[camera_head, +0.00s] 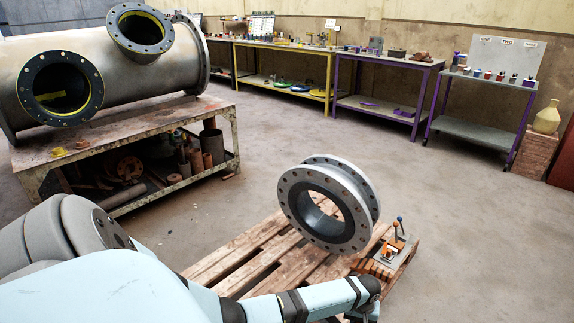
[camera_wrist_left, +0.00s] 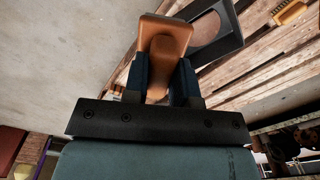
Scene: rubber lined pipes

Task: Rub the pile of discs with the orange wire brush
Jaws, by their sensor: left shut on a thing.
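My left gripper (camera_wrist_left: 162,72) is shut on an orange-brown piece that looks like the body of the orange wire brush (camera_wrist_left: 165,30). Its bristles do not show. Beyond it in the left wrist view is a dark square frame around a round, brownish face (camera_wrist_left: 208,30); I cannot tell whether this is the pile of discs. In the head view my left arm reaches over the pallet's near right end, and its gripper is mostly hidden behind the wrist. Small orange and dark tools (camera_head: 397,246) stand on the pallet's right end. My right gripper is not in view.
A large flanged pipe ring (camera_head: 328,205) stands on the wooden pallet (camera_head: 225,262), close beyond my arm. A metal workbench (camera_head: 130,122) with a big pipe is at the left. Tool tables (camera_head: 385,62) line the back wall. The floor between is clear.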

